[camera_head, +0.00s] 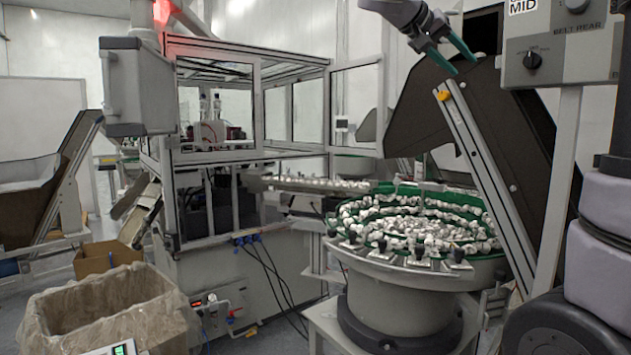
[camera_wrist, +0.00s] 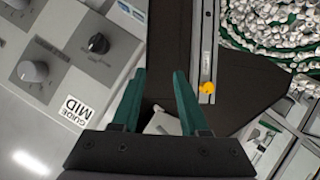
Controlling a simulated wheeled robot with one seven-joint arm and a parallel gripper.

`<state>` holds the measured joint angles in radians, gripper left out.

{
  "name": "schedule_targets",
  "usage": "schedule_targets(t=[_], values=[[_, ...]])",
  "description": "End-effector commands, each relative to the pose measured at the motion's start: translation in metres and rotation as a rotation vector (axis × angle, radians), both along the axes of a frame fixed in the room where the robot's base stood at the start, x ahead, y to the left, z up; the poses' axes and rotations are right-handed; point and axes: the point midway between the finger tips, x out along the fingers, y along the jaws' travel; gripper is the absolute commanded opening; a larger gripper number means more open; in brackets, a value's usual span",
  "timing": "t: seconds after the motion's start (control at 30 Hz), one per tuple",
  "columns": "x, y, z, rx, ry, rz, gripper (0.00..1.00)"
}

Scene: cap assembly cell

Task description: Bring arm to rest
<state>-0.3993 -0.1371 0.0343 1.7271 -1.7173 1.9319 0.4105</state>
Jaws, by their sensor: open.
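My gripper (camera_head: 452,62) is at the top right of the head view, raised in front of the dark elevator housing and left of the grey control box. Its two green fingers point down and to the right. In the wrist view my gripper (camera_wrist: 158,92) shows both green fingers apart, with nothing held between them. It touches nothing that I can see.
The grey control box (camera_head: 561,48) with knobs is close on the right; it also shows in the wrist view (camera_wrist: 60,50). A round feeder bowl (camera_head: 395,285) full of white caps stands below. A slanted metal rail (camera_head: 487,190) with a yellow knob is near. A lined carton (camera_head: 110,310) stands at lower left.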

Motion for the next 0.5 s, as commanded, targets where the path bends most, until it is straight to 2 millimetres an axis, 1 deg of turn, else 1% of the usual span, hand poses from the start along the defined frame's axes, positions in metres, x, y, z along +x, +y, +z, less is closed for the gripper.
schedule_targets(t=[0.03, 0.07, 0.1, 0.17, 0.2, 0.27, 0.3, 0.4, 0.5], values=[[-0.017, -0.011, -0.022, 0.062, 0.07, 0.036, 0.44], [-0.026, -0.014, -0.036, 0.102, 0.111, 0.064, 0.44], [-0.038, -0.017, -0.055, 0.159, 0.157, 0.101, 0.44], [-0.056, -0.017, -0.082, 0.248, 0.215, 0.16, 0.44], [-0.068, -0.015, -0.1, 0.311, 0.241, 0.199, 0.44], [-0.086, -0.01, -0.125, 0.407, 0.267, 0.256, 0.44], [-0.097, -0.004, -0.141, 0.472, 0.274, 0.295, 0.44], [-0.123, 0.014, -0.175, 0.632, 0.252, 0.385, 0.44], [-0.143, 0.033, -0.2, 0.773, 0.187, 0.457, 0.44]])
